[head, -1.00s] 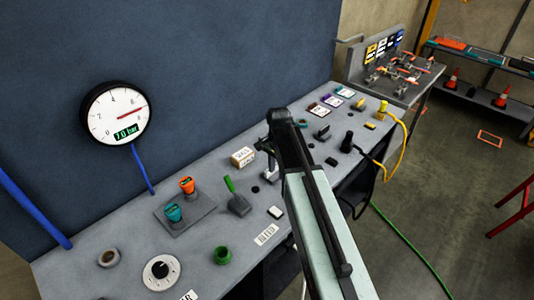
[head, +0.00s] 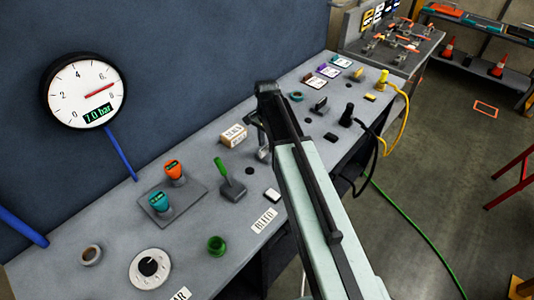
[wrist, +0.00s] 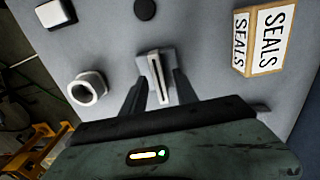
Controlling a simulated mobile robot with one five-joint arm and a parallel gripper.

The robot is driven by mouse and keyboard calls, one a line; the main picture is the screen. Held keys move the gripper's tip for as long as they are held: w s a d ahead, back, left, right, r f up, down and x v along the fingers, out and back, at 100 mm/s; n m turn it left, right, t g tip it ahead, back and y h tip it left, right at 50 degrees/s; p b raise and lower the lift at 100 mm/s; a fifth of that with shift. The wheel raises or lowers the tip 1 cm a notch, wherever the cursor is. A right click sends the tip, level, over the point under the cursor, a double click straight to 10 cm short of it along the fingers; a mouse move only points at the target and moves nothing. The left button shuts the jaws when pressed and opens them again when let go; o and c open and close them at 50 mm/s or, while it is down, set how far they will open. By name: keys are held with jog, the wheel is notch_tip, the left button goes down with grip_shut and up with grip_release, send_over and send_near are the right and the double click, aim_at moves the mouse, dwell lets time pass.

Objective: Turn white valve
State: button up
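My gripper (wrist: 158,92) points down at the bench, its two dark fingers apart on either side of a pale, slotted upright piece (wrist: 160,62). I cannot tell whether the fingers touch it, nor whether this piece is the white valve. In the head view my own arm mostly hides the gripper and this piece. A pale, hollow round fitting (wrist: 88,88) stands left of the fingers in the wrist view. A white dial with a black knob (head: 150,268) lies at the near left of the bench, well away from my gripper.
A SEALS box (wrist: 265,40) stands right of the fingers in the wrist view. A gauge (head: 85,90) reading 7.0 bar hangs on the wall.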

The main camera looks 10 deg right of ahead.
jog(key=shift+f+b, duration=0.35)
jog(key=shift+f, duration=0.6)
jog(key=shift+r, duration=0.1)
jog(key=shift+s, duration=0.1)
grip_shut()
